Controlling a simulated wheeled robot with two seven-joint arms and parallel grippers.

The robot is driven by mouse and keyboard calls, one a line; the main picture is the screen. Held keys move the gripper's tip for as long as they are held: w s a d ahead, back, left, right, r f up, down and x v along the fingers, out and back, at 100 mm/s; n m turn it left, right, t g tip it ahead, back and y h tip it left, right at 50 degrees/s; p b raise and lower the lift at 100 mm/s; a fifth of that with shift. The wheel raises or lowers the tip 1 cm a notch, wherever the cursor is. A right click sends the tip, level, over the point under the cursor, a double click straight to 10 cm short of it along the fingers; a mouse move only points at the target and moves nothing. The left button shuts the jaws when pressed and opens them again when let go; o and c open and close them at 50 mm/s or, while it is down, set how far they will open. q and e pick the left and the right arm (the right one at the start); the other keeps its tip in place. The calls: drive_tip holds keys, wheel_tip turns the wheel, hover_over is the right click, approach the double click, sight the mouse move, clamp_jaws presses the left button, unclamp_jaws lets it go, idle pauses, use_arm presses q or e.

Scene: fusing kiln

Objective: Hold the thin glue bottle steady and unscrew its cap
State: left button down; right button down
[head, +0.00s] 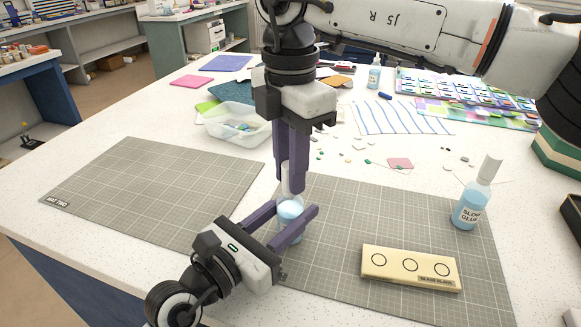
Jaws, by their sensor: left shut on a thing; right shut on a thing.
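The thin glue bottle (290,209), clear with pale blue liquid, stands upright on the cutting mat in the middle. My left gripper (296,207) reaches in from the lower left and is shut on the bottle's body, one finger on each side. My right gripper (292,188) points straight down from above and is shut on the bottle's white cap (293,179). The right fingers hide most of the cap, so I cannot tell whether it is still threaded on. The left fingers hide part of the bottle's lower body.
A slow glue bottle (468,208) with a white tip stands at the right. A cream glass blank board (410,268) with three circles lies in front. A clear tub (236,126) sits behind. Mat two (150,190) is bare at the left.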

drive_tip(key=n, duration=1.3)
drive_tip(key=shift+n, duration=0.3)
drive_tip(key=n, duration=0.6)
drive_tip(key=shift+a+n, duration=0.1)
drive_tip(key=shift+n, duration=0.2)
drive_tip(key=n, duration=0.6)
drive_tip(key=shift+n, duration=0.4)
drive_tip(key=n, duration=1)
drive_tip(key=shift+s+r+n, duration=0.1)
drive_tip(key=shift+n, duration=0.2)
drive_tip(key=n, duration=0.4)
drive_tip(key=shift+n, duration=0.3)
drive_tip(key=n, duration=0.5)
drive_tip(key=shift+n, duration=0.4)
